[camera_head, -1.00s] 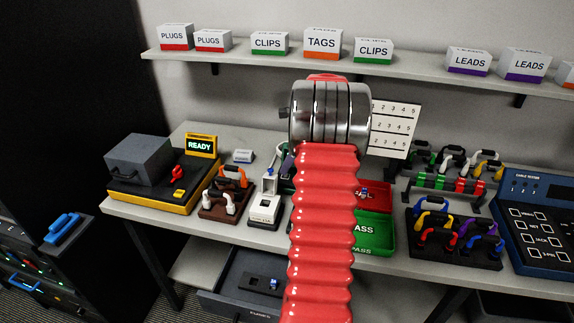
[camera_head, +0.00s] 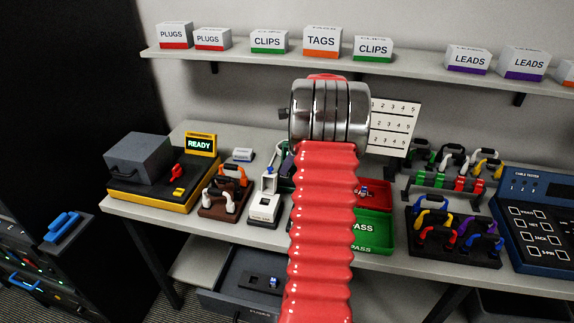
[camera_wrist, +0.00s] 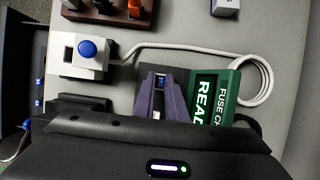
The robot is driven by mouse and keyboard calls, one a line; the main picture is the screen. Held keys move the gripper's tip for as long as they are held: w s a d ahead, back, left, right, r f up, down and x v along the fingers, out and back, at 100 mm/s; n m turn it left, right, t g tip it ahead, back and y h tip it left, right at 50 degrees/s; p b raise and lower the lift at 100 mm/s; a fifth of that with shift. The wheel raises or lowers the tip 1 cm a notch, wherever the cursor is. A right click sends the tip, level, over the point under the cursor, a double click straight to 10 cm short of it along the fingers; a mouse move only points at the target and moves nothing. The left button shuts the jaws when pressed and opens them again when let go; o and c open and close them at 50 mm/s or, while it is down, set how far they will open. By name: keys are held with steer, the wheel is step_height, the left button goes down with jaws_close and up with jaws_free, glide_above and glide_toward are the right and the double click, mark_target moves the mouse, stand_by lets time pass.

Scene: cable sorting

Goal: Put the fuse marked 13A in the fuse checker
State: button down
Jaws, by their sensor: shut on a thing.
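The green fuse checker (camera_wrist: 215,88) shows in the wrist view, its label partly cut off by my gripper's body. My gripper (camera_wrist: 160,82) has purple fingers shut on a small fuse (camera_wrist: 160,81) with a blue part between the tips. Its rating cannot be read. The fingers are just left of the checker's label in the picture; the checker's slot is not clearly seen. In the head view my red arm hides most of the gripper and checker.
A white press with a blue button (camera_wrist: 87,48) stands left of the fingers. Red (camera_head: 374,192) and green (camera_head: 372,232) trays lie right of my arm. A white cable (camera_wrist: 200,48) runs behind.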

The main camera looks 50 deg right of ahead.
steer(key=c, duration=1.7)
jaws_free()
steer(key=shift+o, duration=0.3)
steer(key=o, duration=0.5)
steer(key=shift+r, duration=4)
